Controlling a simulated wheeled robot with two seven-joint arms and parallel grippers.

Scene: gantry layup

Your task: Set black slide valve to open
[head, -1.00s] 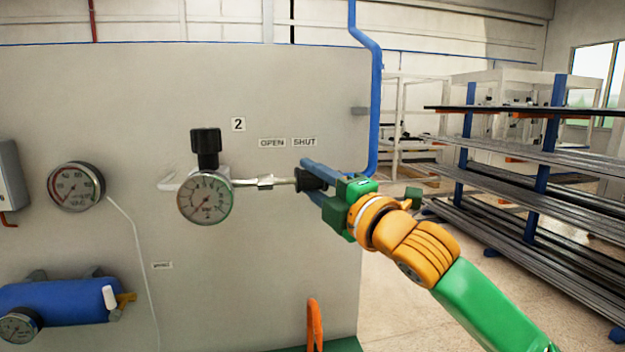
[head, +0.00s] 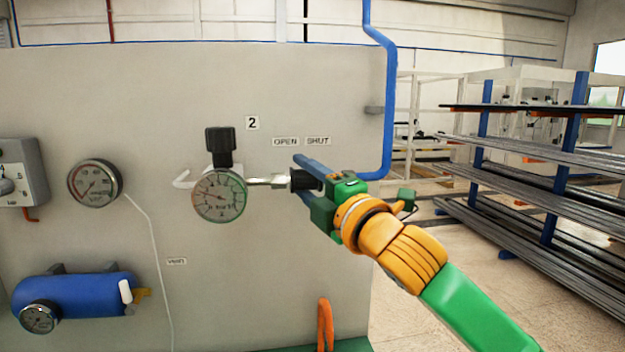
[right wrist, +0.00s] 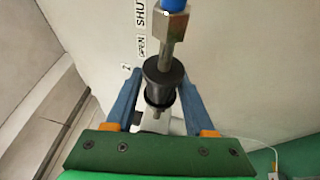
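The black slide valve sleeve (head: 303,180) sits on a horizontal metal pipe in front of the grey panel. It lies below and between the OPEN label (head: 286,142) and the SHUT label (head: 318,141). My right gripper (head: 306,178) is shut on the sleeve, with a blue finger on either side. In the right wrist view, the sleeve (right wrist: 163,80) stands between the fingertips (right wrist: 161,85), with bare metal stem on its SHUT side. A round gauge (head: 219,196) with a black knob above it is left of the valve. My left gripper is not in view.
The "2" label (head: 252,122) is above the pipe. A blue pipe (head: 388,100) runs down the panel's right side. Another gauge (head: 95,184) and a blue cylinder (head: 75,296) are at left. Racks (head: 530,150) stand at right beyond open floor.

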